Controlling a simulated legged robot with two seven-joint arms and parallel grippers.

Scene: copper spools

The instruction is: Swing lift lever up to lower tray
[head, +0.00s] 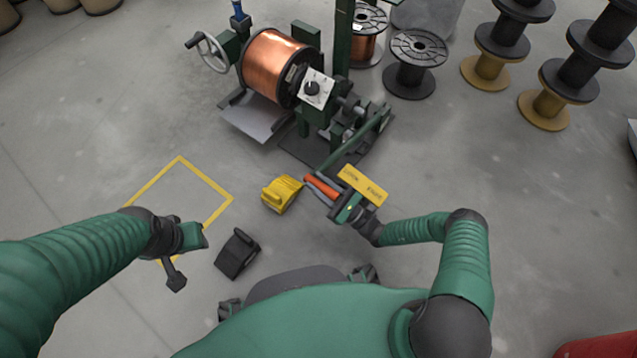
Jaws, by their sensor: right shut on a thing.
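The lift lever (352,142) is a green bar that runs from the machine's right side down toward me and ends in an orange grip (322,187). My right gripper (325,192) is shut on the orange grip, low in front of the machine. A grey plate, seemingly the tray (252,124), lies low under the copper spool (272,65), which sits in the green stand. The spool hides part of the plate. My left gripper (187,258) is open and empty over the floor at left, apart from the machine.
A yellow chock (281,194) and a black chock (237,254) lie on the floor between my grippers. A yellow sign (362,185) is beside my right gripper. A yellow floor outline (217,212) is at left. Empty spools (418,62) stand at back right.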

